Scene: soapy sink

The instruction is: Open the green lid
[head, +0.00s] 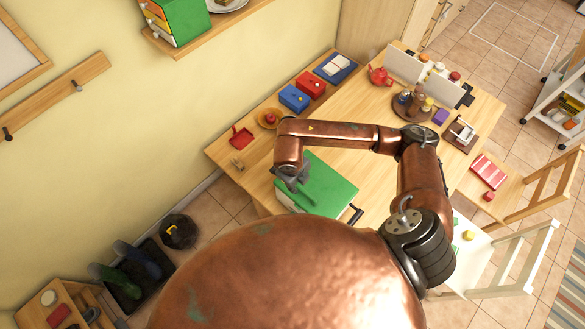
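The green lid (328,186) is a flat green panel at the near edge of the wooden table. It appears to lie shut over a box, whose pale front edge shows just below it. A black handle-like part (352,215) sticks out at its lower right corner. My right gripper (293,184) points down over the left part of the lid, with the arm reaching across from the right. Its fingers are small and dark, so I cannot tell their opening or whether they touch the lid. My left gripper is not in view.
On the table are a blue box (294,98), a red box (311,84), a red dustpan-like item (241,138), a red teapot (380,76) and a round tray (411,110) with bottles. Chairs stand at right. My copper body hides the table's near side.

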